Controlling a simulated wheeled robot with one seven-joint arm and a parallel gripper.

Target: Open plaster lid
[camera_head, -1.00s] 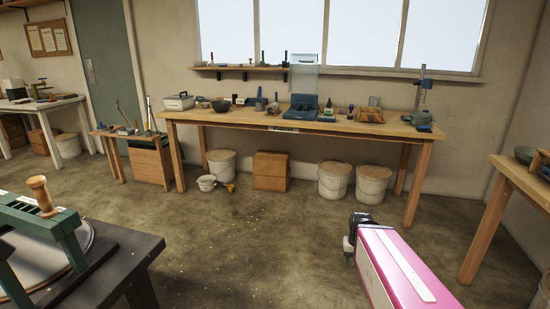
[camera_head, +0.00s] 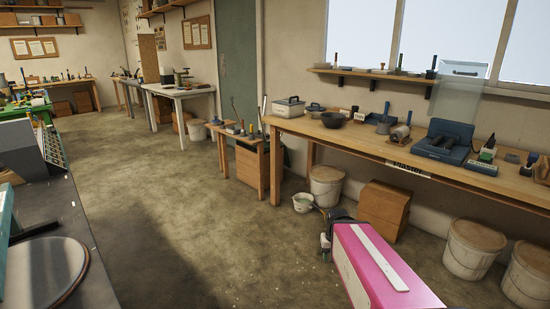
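My pink arm reaches in at the bottom right, and its dark end, my gripper (camera_head: 326,243), hangs over the floor before the bench. A "Plaster" label (camera_head: 409,168) is on the front edge of the long wooden bench (camera_head: 345,143). Above it sits a blue case (camera_head: 446,141), with a clear upright panel (camera_head: 457,106) behind it. A pale lidded box (camera_head: 290,107) stands at the bench's left end. I cannot tell which lid is the plaster lid. My gripper is apart from all of these.
Lidded buckets (camera_head: 473,249) and a wooden crate (camera_head: 383,209) stand under the bench. A dark table (camera_head: 65,215) is at the left. The floor between is clear.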

